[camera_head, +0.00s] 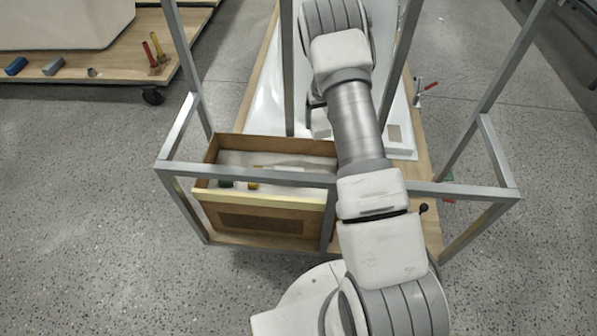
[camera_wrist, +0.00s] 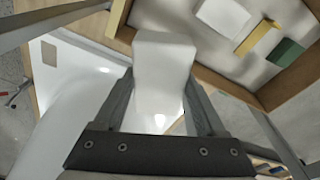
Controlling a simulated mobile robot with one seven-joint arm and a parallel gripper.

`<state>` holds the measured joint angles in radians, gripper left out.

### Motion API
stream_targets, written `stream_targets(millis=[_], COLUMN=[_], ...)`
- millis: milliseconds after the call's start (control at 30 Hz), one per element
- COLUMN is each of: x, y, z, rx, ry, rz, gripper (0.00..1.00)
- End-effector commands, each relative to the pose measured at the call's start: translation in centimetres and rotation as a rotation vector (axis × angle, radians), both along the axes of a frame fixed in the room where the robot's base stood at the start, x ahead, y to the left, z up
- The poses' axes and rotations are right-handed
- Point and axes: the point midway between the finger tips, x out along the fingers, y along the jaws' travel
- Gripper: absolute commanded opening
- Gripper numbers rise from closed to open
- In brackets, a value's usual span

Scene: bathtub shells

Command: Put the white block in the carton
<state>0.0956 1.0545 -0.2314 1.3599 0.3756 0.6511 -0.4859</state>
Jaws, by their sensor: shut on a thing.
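My gripper (camera_wrist: 159,82) is shut on a white block (camera_wrist: 162,58), which sits upright between the two fingers in the wrist view. In the head view my arm hides most of the gripper; a white piece, seemingly the held block (camera_head: 320,123), shows left of the arm, above the white tub. The brown carton (camera_head: 262,200) stands at the near left of the tub, and its wall also shows at upper right in the wrist view (camera_wrist: 228,86). The held block is beside the carton opening, not inside it.
The carton holds another white block (camera_wrist: 222,18), a yellow block (camera_wrist: 258,37) and a green block (camera_wrist: 287,52). Grey metal frame posts (camera_head: 183,60) and rails (camera_head: 250,174) surround the carton and tub (camera_head: 268,112). A wooden cart (camera_head: 110,66) with tools stands at upper left.

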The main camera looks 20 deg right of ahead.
Motion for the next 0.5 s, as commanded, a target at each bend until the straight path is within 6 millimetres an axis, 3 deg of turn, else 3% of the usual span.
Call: stream_targets(millis=[500], x=[-8.6], y=[2.9], z=[-5.5], rx=[0.001], ry=[0.001], rz=[-0.002], gripper=[0.14])
